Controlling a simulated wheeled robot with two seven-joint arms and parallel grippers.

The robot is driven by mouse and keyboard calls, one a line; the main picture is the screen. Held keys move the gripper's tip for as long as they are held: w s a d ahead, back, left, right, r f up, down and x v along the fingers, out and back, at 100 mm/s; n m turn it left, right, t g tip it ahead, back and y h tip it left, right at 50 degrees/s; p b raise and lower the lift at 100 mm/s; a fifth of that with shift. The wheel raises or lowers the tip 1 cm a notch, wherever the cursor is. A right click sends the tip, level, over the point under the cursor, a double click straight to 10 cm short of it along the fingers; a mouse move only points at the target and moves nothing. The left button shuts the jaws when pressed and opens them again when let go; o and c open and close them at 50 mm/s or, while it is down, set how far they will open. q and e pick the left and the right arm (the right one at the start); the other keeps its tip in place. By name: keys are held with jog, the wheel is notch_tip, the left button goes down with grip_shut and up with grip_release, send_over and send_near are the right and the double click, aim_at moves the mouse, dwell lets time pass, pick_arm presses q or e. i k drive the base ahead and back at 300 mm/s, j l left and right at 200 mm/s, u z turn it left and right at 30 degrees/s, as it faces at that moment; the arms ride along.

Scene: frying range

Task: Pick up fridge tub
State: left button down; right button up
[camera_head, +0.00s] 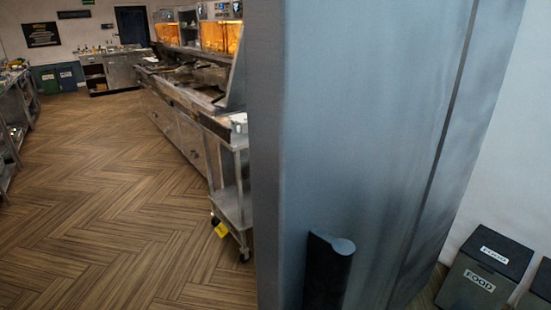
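A large blue-grey metal cabinet (350,120), which looks like the fridge, fills the right middle of the head view, very close. A dark upright bar with a rounded grey top (328,272), which looks like its handle, is at the bottom of its near face. A dark vertical seam runs down the cabinet's right part. No fridge tub shows; the inside of the cabinet is hidden. Neither of my grippers is in view.
A steel cart (232,200) with a yellow tag stands left of the cabinet, beside the long frying range (185,90). Black bins marked FOOD (482,283) stand at the lower right by the white wall. Steel shelves (12,115) line the far left. The wooden floor between is clear.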

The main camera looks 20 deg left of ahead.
aim_at(241, 129)
jog(key=j, duration=0.55)
jog(key=k+j+z, duration=0.15)
jog(key=j, duration=0.45)
jog(key=k+j, duration=0.1)
jog(key=j, duration=0.45)
jog(key=i+j+z, duration=0.2)
jog(key=j+z, duration=0.3)
jog(key=j, duration=1.1)
jog(key=k+j+z, duration=0.1)
jog(key=j+z, duration=0.35)
jog(key=j, duration=1.15)
jog(key=i+j+z, duration=0.1)
jog(key=j+z, duration=0.15)
jog(key=j, duration=0.6)
jog(key=j+z, duration=0.25)
jog(key=j, duration=0.6)
jog(key=j+z, duration=0.25)
jog(key=j, duration=0.65)
jog(key=k+j+z, duration=0.1)
jog(key=j+z, duration=0.15)
jog(key=j, duration=0.6)
